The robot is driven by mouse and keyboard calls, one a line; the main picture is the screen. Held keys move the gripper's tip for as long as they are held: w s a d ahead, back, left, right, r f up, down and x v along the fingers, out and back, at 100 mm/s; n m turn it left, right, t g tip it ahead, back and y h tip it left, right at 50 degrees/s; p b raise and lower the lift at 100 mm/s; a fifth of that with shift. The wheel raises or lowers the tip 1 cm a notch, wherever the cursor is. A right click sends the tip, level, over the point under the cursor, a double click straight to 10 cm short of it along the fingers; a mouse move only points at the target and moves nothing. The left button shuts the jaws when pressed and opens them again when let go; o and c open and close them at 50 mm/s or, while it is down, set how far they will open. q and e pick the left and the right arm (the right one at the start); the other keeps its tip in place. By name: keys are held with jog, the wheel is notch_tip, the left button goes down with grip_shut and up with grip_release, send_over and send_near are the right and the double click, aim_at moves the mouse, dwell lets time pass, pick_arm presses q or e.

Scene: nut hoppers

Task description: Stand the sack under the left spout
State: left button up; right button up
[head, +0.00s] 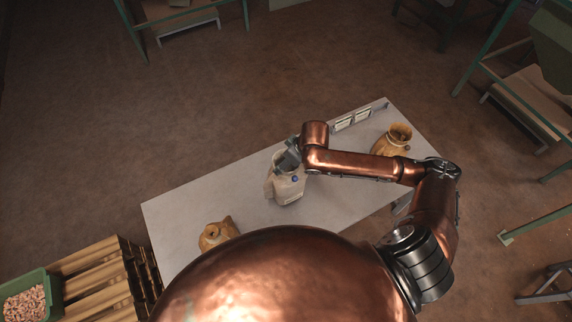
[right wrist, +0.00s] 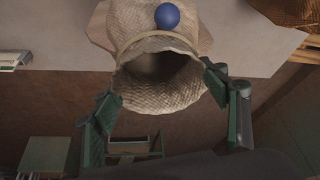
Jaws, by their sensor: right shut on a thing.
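A pale woven sack (head: 288,190) with a blue ball on its side stands on or just above the grey table, near the table's middle; I cannot tell whether it touches. In the right wrist view the sack (right wrist: 160,30) shows its open, empty-looking round mouth. My right gripper (head: 290,156) is at its rim, with fingers (right wrist: 164,88) on either side of the mouth, shut on the sack. My left gripper is not in view. A green stand (head: 130,32) at the top left and a green hopper (head: 555,42) at the top right are partly cut off; no spout shows clearly.
A brown sack (head: 218,234) is at the table's front left and another (head: 396,138) at its right end. Small white cards (head: 352,119) stand along the back edge of the table (head: 190,205). Pallets (head: 100,270) and a green crate of nuts (head: 50,290) are at lower left. Open floor lies beyond the table.

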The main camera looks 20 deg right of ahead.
jog(key=shift+w+d+f, duration=0.2)
jog(key=shift+w+f, duration=0.75)
jog(key=shift+f, duration=0.3)
jog(key=shift+f+p, duration=0.3)
jog(key=shift+f, duration=1.1)
jog(key=o, duration=1.6)
jog(key=shift+s+f, duration=0.1)
jog(key=shift+f, duration=0.05)
jog(key=shift+c, duration=0.2)
